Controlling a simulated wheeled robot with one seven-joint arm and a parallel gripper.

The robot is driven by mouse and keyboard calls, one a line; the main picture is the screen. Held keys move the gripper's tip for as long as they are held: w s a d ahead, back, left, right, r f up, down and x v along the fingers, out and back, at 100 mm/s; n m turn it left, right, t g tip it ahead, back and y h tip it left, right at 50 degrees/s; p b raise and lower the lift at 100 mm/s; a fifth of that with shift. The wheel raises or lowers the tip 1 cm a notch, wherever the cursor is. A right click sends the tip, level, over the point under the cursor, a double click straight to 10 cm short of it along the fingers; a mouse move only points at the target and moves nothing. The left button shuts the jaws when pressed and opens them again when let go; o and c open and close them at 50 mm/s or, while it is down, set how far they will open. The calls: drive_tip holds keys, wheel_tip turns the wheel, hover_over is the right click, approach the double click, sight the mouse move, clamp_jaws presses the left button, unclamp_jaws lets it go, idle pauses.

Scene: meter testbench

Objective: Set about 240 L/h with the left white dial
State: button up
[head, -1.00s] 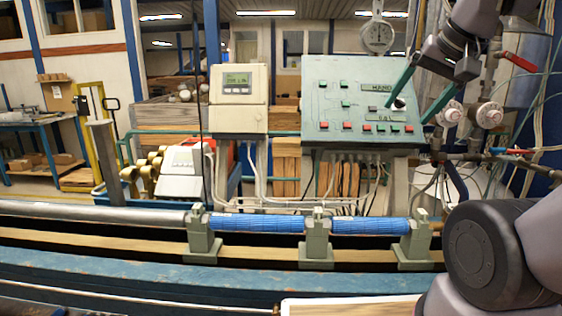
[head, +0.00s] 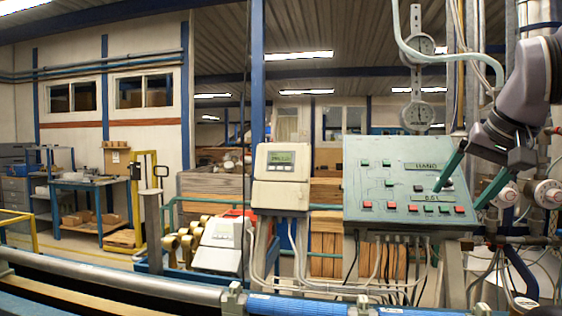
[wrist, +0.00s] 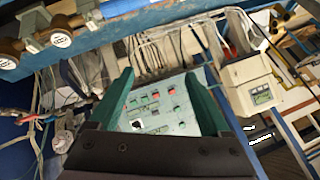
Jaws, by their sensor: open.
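The left white dial (head: 505,196) is a round pale knob with reddish marks, on the pipework right of the green control panel (head: 356,207). A second similar dial (head: 548,194) sits to its right. My gripper (head: 457,199) is open and empty, its green fingers spread in front of the panel's right part. The right fingertip is left of the left dial, apart from it. In the wrist view the open fingers (wrist: 159,73) frame the panel, and a pale round dial (wrist: 62,140) shows at the lower left. Its scale is too small to read.
A grey-white box with a display (head: 281,175) stands left of the panel. Pipes and hoses crowd the area around the dials. A round gauge (head: 417,115) hangs above the panel. A blue pipe (head: 290,305) runs along the bottom edge.

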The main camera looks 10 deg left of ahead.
idle(0.5)
drive_tip(key=t+h, duration=0.6)
drive_tip(key=t, duration=0.1)
approach(510, 197)
drive_tip(key=a, duration=0.1)
drive_tip(key=s+d+f+n+t+y, duration=0.1)
drive_tip(key=d+f+n+t+y, duration=0.2)
drive_tip(key=t, duration=0.1)
drive_tip(key=w, duration=0.9)
drive_tip(key=shift+w+d+r, duration=0.15)
drive_tip(key=shift+w+d, duration=0.05)
drive_tip(key=shift+d, duration=0.1)
